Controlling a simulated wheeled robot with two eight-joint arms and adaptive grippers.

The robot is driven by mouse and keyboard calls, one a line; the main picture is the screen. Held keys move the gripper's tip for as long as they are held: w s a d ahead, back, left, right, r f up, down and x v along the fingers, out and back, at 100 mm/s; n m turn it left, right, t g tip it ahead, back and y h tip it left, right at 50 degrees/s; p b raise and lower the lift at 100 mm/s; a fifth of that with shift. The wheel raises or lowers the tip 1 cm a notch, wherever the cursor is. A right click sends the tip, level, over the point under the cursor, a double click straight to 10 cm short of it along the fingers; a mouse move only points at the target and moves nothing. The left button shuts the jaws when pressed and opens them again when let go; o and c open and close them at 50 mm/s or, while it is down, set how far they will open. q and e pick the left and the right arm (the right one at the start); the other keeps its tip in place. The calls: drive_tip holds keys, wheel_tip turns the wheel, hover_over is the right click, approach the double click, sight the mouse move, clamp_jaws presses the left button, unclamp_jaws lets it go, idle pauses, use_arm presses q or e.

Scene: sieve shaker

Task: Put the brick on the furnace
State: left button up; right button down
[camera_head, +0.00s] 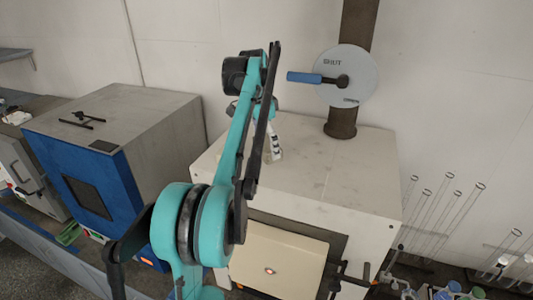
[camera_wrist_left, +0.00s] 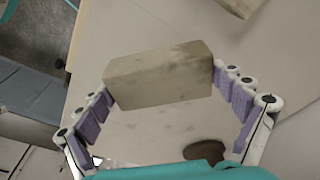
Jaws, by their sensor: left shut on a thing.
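The furnace (camera_head: 335,180) is the pale box at the centre of the head view, with a cream door on its front. My left gripper (camera_head: 272,150) shows above the furnace top, partly behind my own arm. In the left wrist view the left gripper (camera_wrist_left: 168,92) is shut on the grey-beige brick (camera_wrist_left: 158,78), its purple-padded fingers at both ends of it. The pale furnace top (camera_wrist_left: 130,30) is behind the brick there. I cannot tell whether the brick touches it. In the head view the brick is hidden. My right gripper is not in view.
A dark flue pipe (camera_head: 341,122) rises from the furnace's back, with a round damper plate (camera_head: 347,75) and blue handle (camera_head: 304,77). A grey and blue cabinet (camera_head: 110,135) stands to the left. Glass tubes (camera_head: 440,205) stand to the right. The furnace top's right part is clear.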

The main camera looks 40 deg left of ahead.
sight(262, 144)
use_arm(q)
drive_tip(key=f, duration=0.3)
drive_tip(key=shift+w+a, duration=0.1)
drive_tip(key=shift+w, duration=0.3)
drive_tip(key=shift+s+f, duration=0.1)
drive_tip(key=shift+f, duration=0.2)
drive_tip(key=shift+s+r, duration=0.1)
drive_tip(key=shift+s, duration=0.2)
drive_tip(key=o, duration=1.1)
drive_tip(key=shift+w+f, duration=0.2)
drive_tip(key=shift+f, duration=0.05)
drive_tip(key=shift+c, duration=0.2)
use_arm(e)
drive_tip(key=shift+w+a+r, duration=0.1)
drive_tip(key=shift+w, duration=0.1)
use_arm(q)
drive_tip(key=shift+s+r, duration=0.15)
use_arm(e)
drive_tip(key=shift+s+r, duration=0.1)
use_arm(q)
drive_tip(key=shift+r, duration=0.6)
drive_tip(key=r, duration=0.3)
drive_tip(key=s+r, duration=0.1)
drive_tip(key=r, duration=0.6)
drive_tip(key=shift+s+a+r, duration=0.25)
drive_tip(key=shift+a+r, duration=0.1)
drive_tip(key=shift+r, duration=0.05)
